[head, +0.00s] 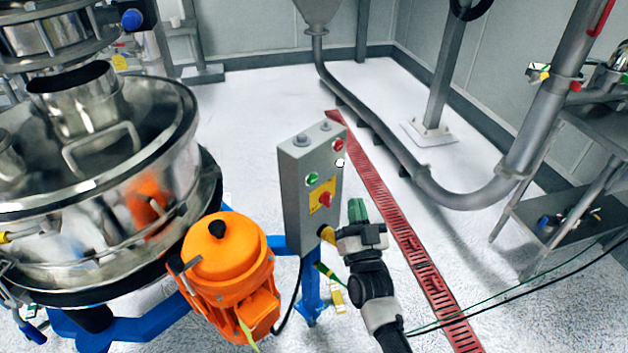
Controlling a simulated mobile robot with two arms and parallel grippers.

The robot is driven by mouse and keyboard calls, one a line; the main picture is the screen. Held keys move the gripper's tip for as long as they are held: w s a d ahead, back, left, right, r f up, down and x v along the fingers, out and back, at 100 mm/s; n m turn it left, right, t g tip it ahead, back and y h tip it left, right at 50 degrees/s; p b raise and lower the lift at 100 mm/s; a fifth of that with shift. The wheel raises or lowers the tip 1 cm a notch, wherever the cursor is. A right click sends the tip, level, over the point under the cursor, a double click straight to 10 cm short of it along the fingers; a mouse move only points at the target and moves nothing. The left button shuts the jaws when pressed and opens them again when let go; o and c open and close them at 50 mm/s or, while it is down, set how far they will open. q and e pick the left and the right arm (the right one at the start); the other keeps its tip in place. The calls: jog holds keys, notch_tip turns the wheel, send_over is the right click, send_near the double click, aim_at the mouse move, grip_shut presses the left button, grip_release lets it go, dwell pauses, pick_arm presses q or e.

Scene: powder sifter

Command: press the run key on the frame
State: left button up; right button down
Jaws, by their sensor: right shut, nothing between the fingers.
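A grey control box (293,209) stands upright on a blue frame post (311,290) beside the sifter. Its front face carries a green button (312,179), a red button (338,145), a small white button (340,162) and a yellow plate with a red switch (325,198). The label that would name the run key is too small to read. My right gripper (357,210), with green fingers, is shut and empty. It is just right of the box's lower front, and I cannot tell whether it touches. My left gripper is not in view.
The steel sifter (110,215) fills the left side, with an orange motor (228,262) between it and the box. A red floor grating (400,230) and a grey pipe (440,190) run behind my right arm. A steel table (570,215) stands at right.

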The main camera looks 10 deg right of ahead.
aim_at(312, 179)
jog(key=w+a+b, duration=0.4)
jog(key=w, duration=0.3)
jog(key=shift+a, duration=0.4)
jog(key=shift+w+a, duration=0.1)
jog(key=shift+w, duration=0.1)
dwell(1.6)
jog(key=shift+w+a, duration=0.15)
jog(key=shift+w, duration=0.1)
jog(key=shift+w+a+r+b, duration=0.15)
jog(key=shift+w+a+b, duration=0.2)
jog(key=shift+w+b, duration=0.15)
dwell(1.3)
jog(key=shift+s+d+r+p, duration=0.1)
jog(key=shift+s+r+p, duration=0.15)
jog(key=shift+p, duration=0.25)
jog(key=shift+s+f+p, duration=0.15)
jog(key=shift+s+p, duration=0.25)
jog(key=shift+s, duration=0.2)
